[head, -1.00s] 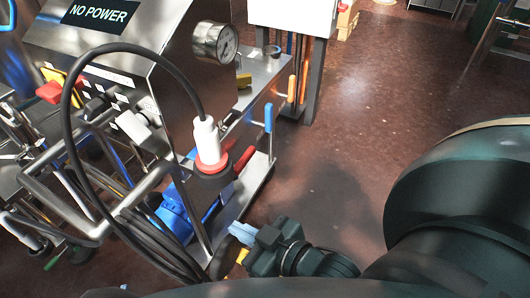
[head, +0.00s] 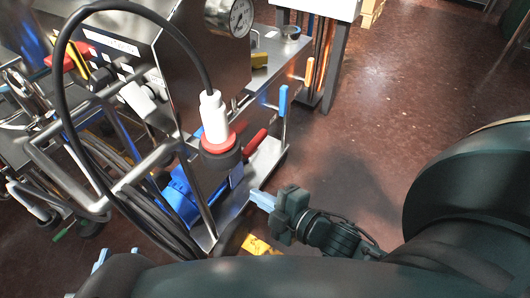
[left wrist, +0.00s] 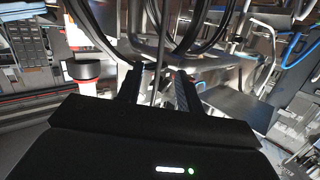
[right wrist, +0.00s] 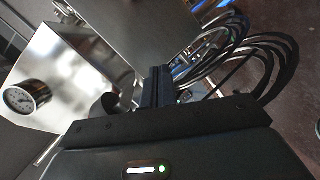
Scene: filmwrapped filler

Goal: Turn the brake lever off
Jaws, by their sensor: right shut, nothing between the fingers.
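No part is marked as the brake lever. A yellow tab (head: 260,246) sits low by the dark wheel (head: 233,238) at the near corner of the steel machine, and may be it; my arm hides part of it. My right gripper (head: 262,199) is shut and empty, above and beyond the yellow tab and apart from it. Its fingers are together in the right wrist view (right wrist: 158,85). My left gripper (head: 115,257) is at the lower left, fingers apart and empty. Its open fingers also show in the left wrist view (left wrist: 158,88).
A black hose with a white and red plug (head: 216,130) arches over the machine. A gauge (head: 238,17) is at the top. The red-brown floor (head: 370,130) to the right is clear.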

